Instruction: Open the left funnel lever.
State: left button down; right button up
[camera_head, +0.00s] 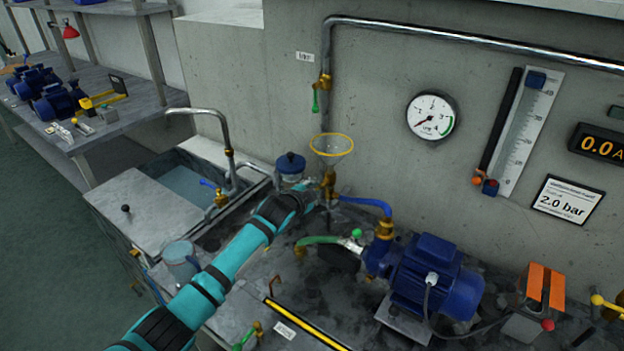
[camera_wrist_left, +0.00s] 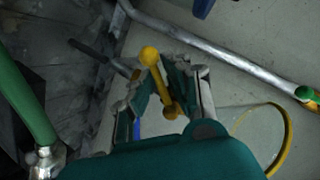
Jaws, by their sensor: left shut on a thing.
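The funnel (camera_head: 350,147) is clear with a yellow rim and stands before the grey wall; a brass valve (camera_head: 329,183) sits below it. My left gripper (camera_head: 316,194) reaches this valve from the left, just below the funnel. In the left wrist view, a yellow lever with a ball end (camera_wrist_left: 150,56) lies between the two fingers of my left gripper (camera_wrist_left: 158,84), which is shut on it. The funnel's yellow rim (camera_wrist_left: 284,150) shows right of the gripper there. In the head view the gripper hides the lever. My right gripper is not in view.
A blue pump motor (camera_head: 432,275) with hoses stands right of the gripper on the dark bench. A blue-lidded jar (camera_head: 291,166) is close behind the left wrist. A metal pipe (camera_head: 324,110) with a green-handled valve runs down the wall above the funnel. A sink (camera_head: 185,185) is at left.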

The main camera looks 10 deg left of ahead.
pick_arm(q)
jog(key=n+h+b, duration=0.1)
jog(key=n+b, duration=0.1)
jog(key=d+n+g+h+b, duration=0.1)
jog(key=n+h+b, duration=0.2)
jog(key=n+b, duration=0.1)
jog(key=shift+s+d+f+g+h, duration=0.25)
jog(key=shift+d+f+g+h, duration=0.05)
jog(key=shift+d+f+g, duration=0.1)
dwell(0.3)
jog(key=shift+s+d+f, duration=0.1)
jog(key=shift+s+d, duration=0.05)
jog(key=c, duration=1.4)
grip_release()
jog(key=shift+s, duration=0.1)
